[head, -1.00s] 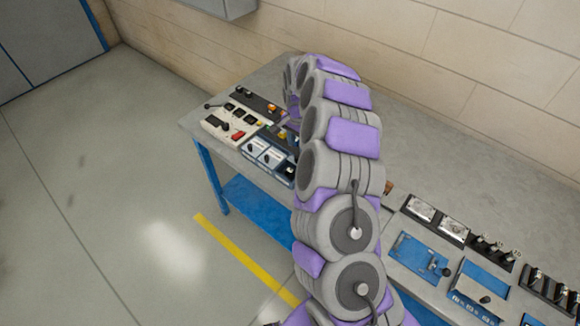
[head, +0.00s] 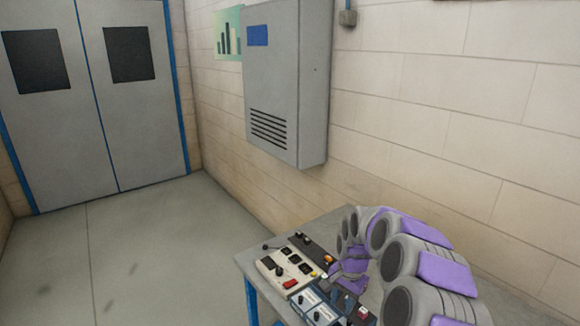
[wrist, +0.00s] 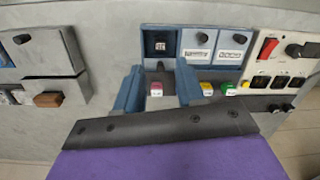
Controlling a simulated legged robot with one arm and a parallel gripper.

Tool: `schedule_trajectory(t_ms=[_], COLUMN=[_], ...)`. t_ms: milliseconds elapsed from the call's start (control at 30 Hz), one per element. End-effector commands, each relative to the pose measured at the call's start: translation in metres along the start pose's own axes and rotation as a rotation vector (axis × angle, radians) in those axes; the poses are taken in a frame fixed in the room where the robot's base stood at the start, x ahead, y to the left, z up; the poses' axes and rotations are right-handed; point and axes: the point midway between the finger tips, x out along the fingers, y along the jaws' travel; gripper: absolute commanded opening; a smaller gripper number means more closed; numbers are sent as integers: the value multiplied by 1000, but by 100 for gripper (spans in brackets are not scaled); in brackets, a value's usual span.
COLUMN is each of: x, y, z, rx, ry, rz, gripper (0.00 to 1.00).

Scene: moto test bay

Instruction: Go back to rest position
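My gripper (wrist: 157,82) is open in the wrist view, its two blue fingers apart with nothing held between them. In the head view my purple and grey arm curves from the lower right over the workbench (head: 256,262). Its far end comes down beside the panels, and its fingers are too small to read there.
A beige panel with a red switch (head: 283,268) lies left of my arm's end, and it also shows in the wrist view (wrist: 285,62). A grey wall cabinet (head: 287,80) hangs above the bench. Grey double doors (head: 95,130) stand at left. The floor (head: 150,265) is clear.

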Motion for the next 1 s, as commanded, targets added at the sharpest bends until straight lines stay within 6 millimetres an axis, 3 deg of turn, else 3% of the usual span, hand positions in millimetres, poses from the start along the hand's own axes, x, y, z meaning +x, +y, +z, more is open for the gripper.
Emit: schedule_trajectory(t_ms=[33, 267, 500, 800, 1000], x=[-15, -65, -101, -125, -126], y=[2, 24, 67, 140, 195], z=[14, 80, 146, 220, 266], rx=[-44, -246, -427, -596, -671], ry=[-6, -34, -52, -67, -83], rz=[-8, -18, 2, 54, 92], gripper=[38, 38, 38, 38, 38])
